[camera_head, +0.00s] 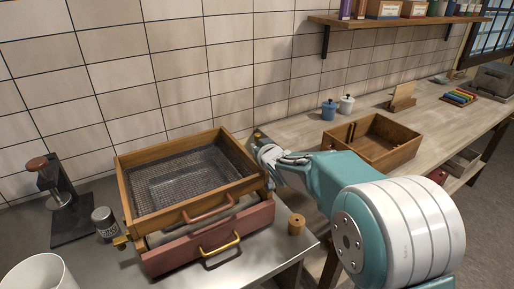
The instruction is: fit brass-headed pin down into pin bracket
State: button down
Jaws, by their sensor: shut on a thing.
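My gripper (264,150) is at the back right corner of a wooden-framed mesh tray, with my teal and white arm reaching in from the right. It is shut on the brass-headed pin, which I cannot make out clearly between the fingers. A small brass-coloured bit (258,134) shows just beyond the fingertips; I cannot tell if it is the pin's head or part of a bracket. Another brass-coloured fitting (121,242) sits at the left front side of the tray unit. The pin bracket at my gripper is hidden or too small to tell.
The mesh tray (150,160) rests above a red drawer (215,236) on a metal table. A small wooden cylinder (296,225) stands at its right, a grey can (104,221) at its left. An open wooden box (372,150) sits on the bench to the right.

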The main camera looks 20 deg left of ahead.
jog(key=shift+f, duration=0.6)
jog(key=c, duration=0.7)
grip_release()
jog(key=v, duration=1.2)
